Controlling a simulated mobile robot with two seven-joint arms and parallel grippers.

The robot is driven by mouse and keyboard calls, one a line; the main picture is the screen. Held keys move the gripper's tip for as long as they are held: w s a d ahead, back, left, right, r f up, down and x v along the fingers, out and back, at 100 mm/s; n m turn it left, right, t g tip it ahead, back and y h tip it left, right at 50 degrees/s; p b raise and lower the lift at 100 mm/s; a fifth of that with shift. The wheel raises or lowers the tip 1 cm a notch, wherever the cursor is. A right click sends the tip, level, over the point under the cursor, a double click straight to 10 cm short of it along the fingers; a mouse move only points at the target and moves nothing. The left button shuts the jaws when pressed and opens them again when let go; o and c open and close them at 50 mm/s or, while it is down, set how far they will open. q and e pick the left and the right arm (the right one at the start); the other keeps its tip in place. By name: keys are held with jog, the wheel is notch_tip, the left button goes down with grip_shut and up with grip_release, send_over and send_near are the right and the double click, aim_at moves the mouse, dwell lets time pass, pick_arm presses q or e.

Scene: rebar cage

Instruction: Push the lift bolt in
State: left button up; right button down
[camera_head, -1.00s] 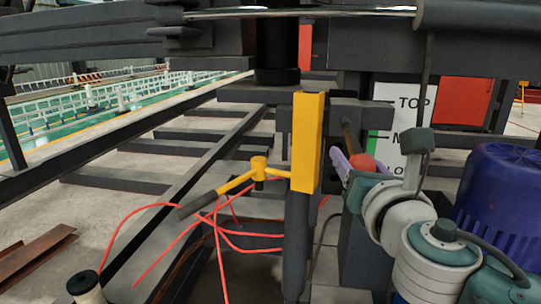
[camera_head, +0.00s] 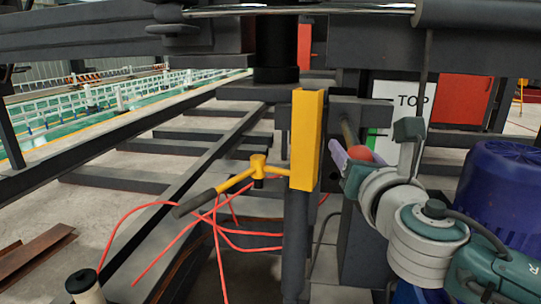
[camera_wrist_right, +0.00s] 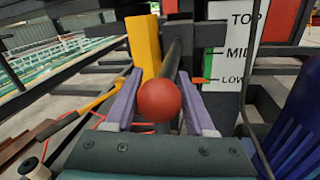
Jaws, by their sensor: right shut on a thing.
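The lift bolt (camera_head: 347,131) is a dark rod with a red ball knob (camera_head: 359,153) on its near end. It runs away from me towards the dark frame, just right of a yellow upright plate (camera_head: 307,140). My right gripper (camera_head: 350,158) has purple fingers and is shut on the lift bolt at its ball end. In the right wrist view, the fingers flank the ball (camera_wrist_right: 158,100) and the dark rod (camera_wrist_right: 171,58) behind it. The ball hides the grip contact. My left gripper is not in view.
A white board (camera_head: 392,105) marked TOP stands behind; the right wrist view also shows MID and LOW and a red pointer (camera_wrist_right: 203,80) near LOW. A yellow handle (camera_head: 232,181) sticks out left. Red cables (camera_head: 205,225) lie below. A blue drum-like body (camera_head: 500,195) is at right.

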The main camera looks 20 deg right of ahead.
aim_at(347, 128)
jog(key=x, duration=0.2)
jog(key=shift+w+d+f, duration=0.1)
jog(key=shift+w+d, duration=0.2)
jog(key=c, duration=0.7)
grip_release()
jog(key=shift+f, duration=0.1)
jog(key=o, duration=0.3)
jog(key=shift+w+d, duration=0.1)
jog(key=shift+w, duration=0.1)
jog(key=shift+o, duration=0.4)
jog(key=shift+s, duration=0.1)
